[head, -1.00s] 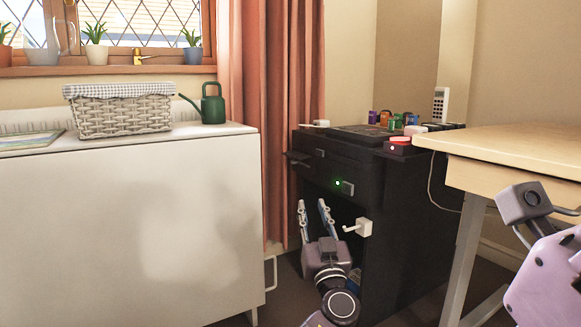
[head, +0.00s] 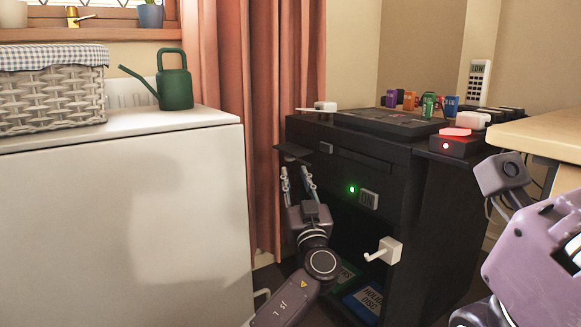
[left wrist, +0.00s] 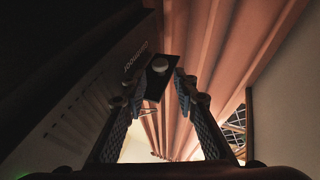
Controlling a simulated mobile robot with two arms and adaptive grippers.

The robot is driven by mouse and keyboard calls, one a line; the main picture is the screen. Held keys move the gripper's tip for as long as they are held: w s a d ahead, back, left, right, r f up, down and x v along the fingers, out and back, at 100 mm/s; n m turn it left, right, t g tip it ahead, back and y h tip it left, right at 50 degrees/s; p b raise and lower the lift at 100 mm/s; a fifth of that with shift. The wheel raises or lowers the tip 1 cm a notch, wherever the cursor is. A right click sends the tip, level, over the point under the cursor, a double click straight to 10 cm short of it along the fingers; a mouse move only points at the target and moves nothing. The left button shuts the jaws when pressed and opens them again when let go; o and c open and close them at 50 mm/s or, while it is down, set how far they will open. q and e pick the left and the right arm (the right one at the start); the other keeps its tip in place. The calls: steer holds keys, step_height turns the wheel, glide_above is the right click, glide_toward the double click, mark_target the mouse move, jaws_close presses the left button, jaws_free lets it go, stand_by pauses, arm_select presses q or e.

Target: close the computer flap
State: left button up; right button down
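The computer is a black cabinet (head: 335,210) with a lit green light on its front. A small dark flap (head: 293,152) sticks out at its upper left edge and looks open. My left gripper (head: 297,182) is open and empty, fingers pointing up, just below the flap in the head view. In the left wrist view a dark square plate with a round pale knob (left wrist: 160,65), perhaps the flap, shows beyond and between the open fingers (left wrist: 160,90). I cannot tell whether they touch it. My right arm is at the right edge; its fingers do not show.
A white crank handle (head: 384,251) sticks out of the cabinet front. Blue and green cases (head: 368,298) lie in its open lower bay. Small coloured items and a red box (head: 453,146) stand on top. A white cabinet (head: 120,220) is left, a wooden desk (head: 545,135) right.

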mark_target(292, 154)
arm_select(q)
steer(key=shift+b+x, duration=1.3)
steer(key=shift+x, duration=1.4)
jaws_close()
